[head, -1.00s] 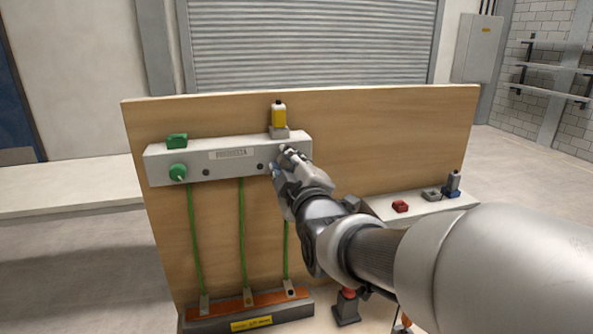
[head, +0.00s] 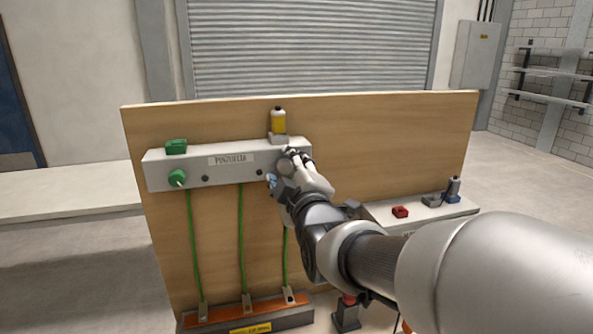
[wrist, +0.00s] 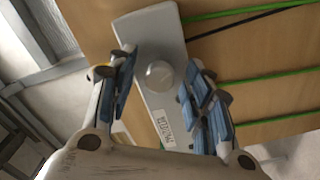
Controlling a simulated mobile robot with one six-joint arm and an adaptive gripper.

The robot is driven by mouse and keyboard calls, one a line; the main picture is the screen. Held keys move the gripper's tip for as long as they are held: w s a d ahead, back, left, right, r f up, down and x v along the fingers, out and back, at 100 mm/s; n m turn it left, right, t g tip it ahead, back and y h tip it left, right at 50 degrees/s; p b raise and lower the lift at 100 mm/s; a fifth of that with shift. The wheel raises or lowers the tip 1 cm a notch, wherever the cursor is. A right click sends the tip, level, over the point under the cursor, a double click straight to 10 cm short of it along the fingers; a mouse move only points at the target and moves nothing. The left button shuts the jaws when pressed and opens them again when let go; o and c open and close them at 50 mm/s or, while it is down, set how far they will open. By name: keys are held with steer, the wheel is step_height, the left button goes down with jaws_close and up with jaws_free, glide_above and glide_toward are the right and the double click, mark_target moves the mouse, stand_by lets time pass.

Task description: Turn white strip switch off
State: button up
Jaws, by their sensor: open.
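A long white strip (head: 222,170) is fixed across the upper left of the wooden board, with a printed label; it also shows in the wrist view (wrist: 151,40). A round pale knob (wrist: 159,75) sits on the strip in the wrist view. My gripper (head: 287,163) is at the right end of the strip and hides part of it in the head view. In the wrist view my gripper (wrist: 160,68) is open, its blue-padded fingers on either side of the knob. I cannot tell whether they touch it.
A green knob (head: 177,178) is at the strip's left end. A green block (head: 176,146) and a yellow bottle-like part (head: 278,121) stand above. Green cables (head: 241,235) hang to a lower orange strip (head: 222,311).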

steer(key=v, duration=1.2)
